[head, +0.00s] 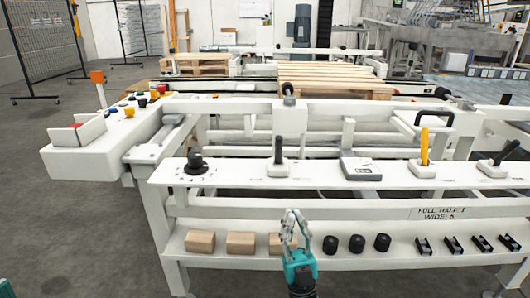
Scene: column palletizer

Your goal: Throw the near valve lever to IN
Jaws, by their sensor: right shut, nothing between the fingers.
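Several controls stand on the white front shelf (320,178). A black-handled lever (279,150) stands nearly upright on a white base. A yellow lever (424,148) stands upright to its right, and a black lever (506,153) at the far right leans right. I cannot tell which of these is the near valve lever, and the labels by them are too small to read. My right gripper (294,218), teal with grey fingers, is shut and empty in front of the lower shelf, below the upright black lever and apart from it.
A black knob (195,163) and a grey gauge box (361,168) share the front shelf. The lower shelf holds wooden blocks (240,242), black cylinders (357,243) and black clips (453,244). Behind are a rail with a small lever (288,91) and a wooden pallet (335,80).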

